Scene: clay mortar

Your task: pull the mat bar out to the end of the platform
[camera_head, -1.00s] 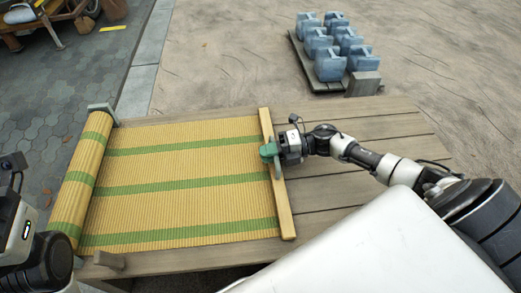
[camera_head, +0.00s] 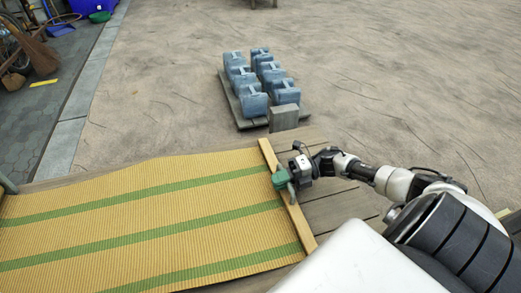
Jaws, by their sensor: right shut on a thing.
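The mat (camera_head: 130,222) is yellow with green stripes and lies unrolled over the wooden platform (camera_head: 335,210). Its right edge ends at the pale wooden mat bar (camera_head: 296,222), which runs slantwise across the platform. My right gripper (camera_head: 281,179), with green fingers, is shut on the mat bar near its middle, from the right side. Bare planks show to the right of the bar, partly hidden by my right arm and my white body. The roll at the mat's left end is out of view. My left gripper is not in view.
A pallet (camera_head: 238,108) with several blue-grey weights (camera_head: 254,102) stands on the ground beyond the platform. A grey block (camera_head: 284,117) sits by its near end. A broom (camera_head: 37,52) and other items stand at the far left.

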